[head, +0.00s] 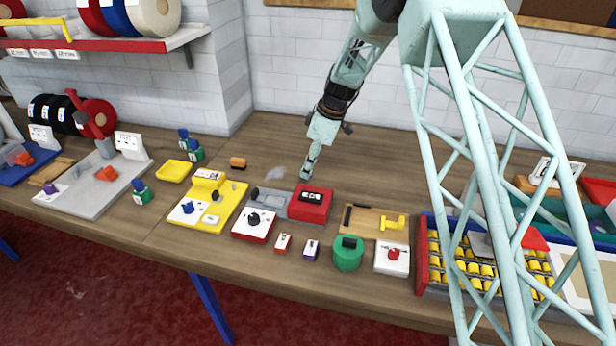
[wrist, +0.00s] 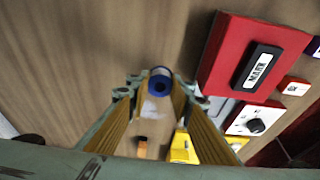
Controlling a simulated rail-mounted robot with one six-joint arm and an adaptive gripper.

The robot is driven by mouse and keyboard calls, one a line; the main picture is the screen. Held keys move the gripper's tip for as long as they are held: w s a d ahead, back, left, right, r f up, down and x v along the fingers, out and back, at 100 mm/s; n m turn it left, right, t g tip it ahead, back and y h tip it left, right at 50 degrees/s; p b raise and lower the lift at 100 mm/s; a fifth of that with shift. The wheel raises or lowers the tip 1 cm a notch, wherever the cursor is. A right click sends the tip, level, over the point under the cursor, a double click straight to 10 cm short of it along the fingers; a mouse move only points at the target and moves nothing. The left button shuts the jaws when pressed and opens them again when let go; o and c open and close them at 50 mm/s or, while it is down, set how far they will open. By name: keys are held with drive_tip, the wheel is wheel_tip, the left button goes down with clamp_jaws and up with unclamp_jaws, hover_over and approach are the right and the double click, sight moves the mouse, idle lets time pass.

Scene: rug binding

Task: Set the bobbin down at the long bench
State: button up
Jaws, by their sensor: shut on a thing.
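The bobbin (wrist: 160,80) is a small blue cylinder with a dark hole in its end. It shows between the fingertips of my gripper (wrist: 160,90) in the wrist view, and the jaws are shut on it. In the head view my gripper (head: 309,165) points down over the long wooden bench (head: 365,150), behind the red box with a black label (head: 312,203). The bobbin cannot be made out there. I cannot tell whether it touches the bench top.
A pale, see-through item (head: 275,173) lies left of my gripper. An orange block (head: 238,162) and a yellow machine (head: 212,203) stand further left. A wooden board with a yellow handle (head: 375,222) lies to the right. The bench behind the red box is mostly bare.

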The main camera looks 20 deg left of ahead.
drive_tip(key=shift+f, duration=1.85)
drive_tip(key=shift+f+b, duration=0.2)
drive_tip(key=shift+b, duration=0.15)
drive_tip(key=o, duration=0.7)
drive_tip(key=shift+o, duration=0.2)
drive_tip(key=shift+r, duration=0.15)
drive_tip(key=p+v, duration=0.1)
drive_tip(key=v, duration=1.1)
drive_tip(key=shift+d+r, duration=0.1)
